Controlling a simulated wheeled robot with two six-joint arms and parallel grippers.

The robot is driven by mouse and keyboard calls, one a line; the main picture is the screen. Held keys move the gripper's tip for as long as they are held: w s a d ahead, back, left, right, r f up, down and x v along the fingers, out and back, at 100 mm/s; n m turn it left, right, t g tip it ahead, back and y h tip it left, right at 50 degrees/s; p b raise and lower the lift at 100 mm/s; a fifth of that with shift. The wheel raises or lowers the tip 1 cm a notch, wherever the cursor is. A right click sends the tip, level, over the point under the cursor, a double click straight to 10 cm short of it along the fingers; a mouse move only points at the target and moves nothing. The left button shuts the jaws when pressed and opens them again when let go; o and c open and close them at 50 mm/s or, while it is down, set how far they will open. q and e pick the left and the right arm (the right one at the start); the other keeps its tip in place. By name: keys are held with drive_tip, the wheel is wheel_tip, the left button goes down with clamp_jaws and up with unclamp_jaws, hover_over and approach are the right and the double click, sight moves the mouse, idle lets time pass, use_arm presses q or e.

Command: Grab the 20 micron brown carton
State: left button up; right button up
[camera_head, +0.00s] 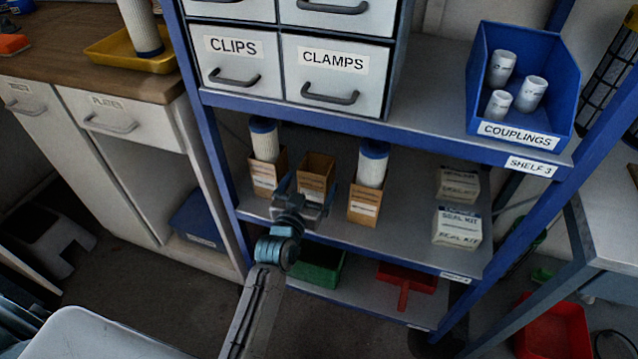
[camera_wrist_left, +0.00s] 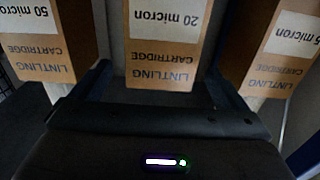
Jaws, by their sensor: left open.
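The 20 micron brown carton (camera_head: 317,172) stands on the middle shelf between two similar cartons. No cartridge shows above its top. In the left wrist view its labelled face (camera_wrist_left: 163,58) is upside down and central, reading "20 micron". My left gripper (camera_head: 303,205) is open in front of this carton and hides its lower part. In the wrist view its two dark fingers (camera_wrist_left: 155,82) point toward the carton, one near each side. I cannot tell whether they overlap its sides or touch it. My right gripper is not in view.
A carton with a blue-capped cartridge stands on each side: the left carton (camera_head: 267,176) and the right carton (camera_head: 364,204). The 50 micron carton (camera_wrist_left: 50,45) is left in the wrist view. Seal kit boxes (camera_head: 457,227) stand further right. The shelf board above (camera_head: 400,130) limits height.

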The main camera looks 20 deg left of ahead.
sight(321, 158)
use_arm(q)
drive_tip(key=shift+w+r, duration=0.15)
drive_tip(key=shift+w, duration=1.4)
drive_tip(key=shift+w+r, duration=0.15)
drive_tip(key=shift+w, duration=1.35)
drive_tip(key=c, duration=1.3)
drive_tip(key=shift+r, duration=0.15)
